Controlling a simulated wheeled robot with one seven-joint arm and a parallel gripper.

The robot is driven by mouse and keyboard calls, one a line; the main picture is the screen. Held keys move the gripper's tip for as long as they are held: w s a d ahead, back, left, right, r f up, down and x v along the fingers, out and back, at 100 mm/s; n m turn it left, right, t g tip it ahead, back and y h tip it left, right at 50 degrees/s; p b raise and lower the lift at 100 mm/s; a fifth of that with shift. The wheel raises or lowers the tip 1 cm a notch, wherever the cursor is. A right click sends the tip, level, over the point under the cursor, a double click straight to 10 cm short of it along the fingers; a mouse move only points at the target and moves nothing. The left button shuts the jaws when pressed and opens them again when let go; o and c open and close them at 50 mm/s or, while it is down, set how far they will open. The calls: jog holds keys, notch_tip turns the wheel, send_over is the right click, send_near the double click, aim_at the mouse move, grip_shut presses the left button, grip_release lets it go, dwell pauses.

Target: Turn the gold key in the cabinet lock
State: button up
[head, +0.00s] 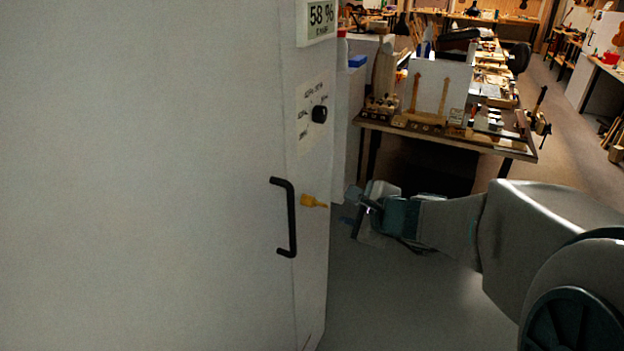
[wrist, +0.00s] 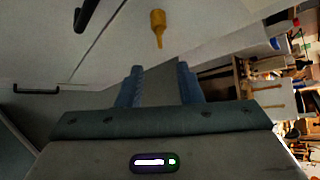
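The gold key (head: 314,202) sticks out of the lock on the right side of the white cabinet (head: 170,180), beside the black door handle (head: 291,217). In the wrist view the key (wrist: 158,27) is ahead of my gripper, above the gap between the fingers. My gripper (head: 352,207) is to the right of the key in the head view, apart from it. In the wrist view the two blue fingers of my gripper (wrist: 160,83) stand wide apart with nothing between them. The lock itself is too small to make out.
A workbench (head: 450,135) with tools and wooden parts stands behind my gripper. The grey floor (head: 400,310) below my arm is clear.

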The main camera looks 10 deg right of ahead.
aim_at(325, 205)
jog(key=b+x, duration=0.1)
jog(key=x, duration=1)
jog(key=shift+w+a+f, duration=0.2)
jog(key=shift+w, duration=0.05)
grip_shut()
jog(key=shift+b, duration=0.3)
